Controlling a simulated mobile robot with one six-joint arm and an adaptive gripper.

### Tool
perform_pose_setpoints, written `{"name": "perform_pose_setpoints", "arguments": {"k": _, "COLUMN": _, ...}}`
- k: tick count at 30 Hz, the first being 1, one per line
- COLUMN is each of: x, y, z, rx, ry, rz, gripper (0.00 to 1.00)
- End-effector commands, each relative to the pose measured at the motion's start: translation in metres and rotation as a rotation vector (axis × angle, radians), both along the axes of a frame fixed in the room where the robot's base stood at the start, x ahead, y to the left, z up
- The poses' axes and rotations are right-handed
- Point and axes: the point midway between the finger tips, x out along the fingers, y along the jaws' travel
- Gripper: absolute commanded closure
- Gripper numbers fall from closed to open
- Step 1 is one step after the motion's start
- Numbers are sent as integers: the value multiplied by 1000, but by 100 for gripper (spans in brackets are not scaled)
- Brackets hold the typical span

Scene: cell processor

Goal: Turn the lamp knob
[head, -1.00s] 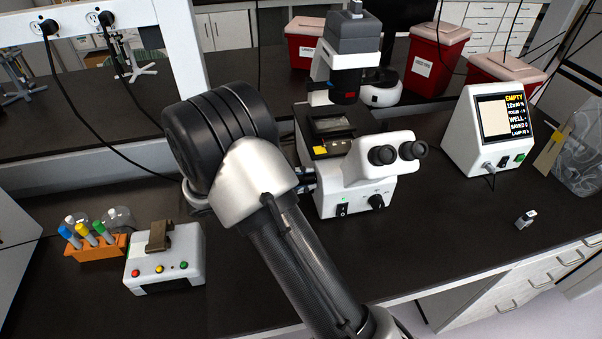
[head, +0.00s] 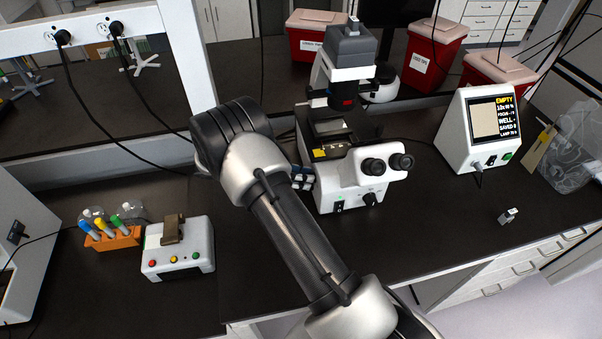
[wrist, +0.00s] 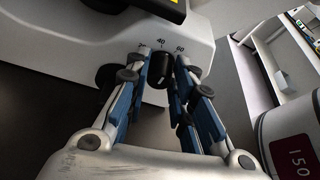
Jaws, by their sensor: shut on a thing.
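The lamp knob (wrist: 161,72) is a small black dial on the white microscope body in the wrist view, below a printed scale with 40 and 60. My gripper (wrist: 160,78) has its blue-padded fingers on either side of the knob and is shut on it. In the head view my gripper (head: 302,178) is at the left side of the microscope (head: 350,175), mostly hidden by my arm, and the held knob cannot be seen there. The monitor (head: 490,130) shows EMPTY and a lamp line too small to read surely.
Another black knob (head: 371,199) is on the microscope's front. A button box (head: 180,262) and an orange tube rack (head: 112,240) stand at the left. Red bins (head: 435,60) stand behind. The dark bench is clear in front of the microscope.

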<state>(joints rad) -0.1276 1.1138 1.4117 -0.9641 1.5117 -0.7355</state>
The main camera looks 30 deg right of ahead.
Motion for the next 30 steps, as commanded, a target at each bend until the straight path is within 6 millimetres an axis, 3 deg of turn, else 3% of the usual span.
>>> {"name": "perform_pose_setpoints", "arguments": {"k": 15, "x": 3, "y": -1, "z": -2, "rx": 95, "ry": 329, "rz": 0, "gripper": 100}}
{"name": "perform_pose_setpoints", "arguments": {"k": 30, "x": 3, "y": -1, "z": -2, "rx": 114, "ry": 394, "rz": 1, "gripper": 100}}
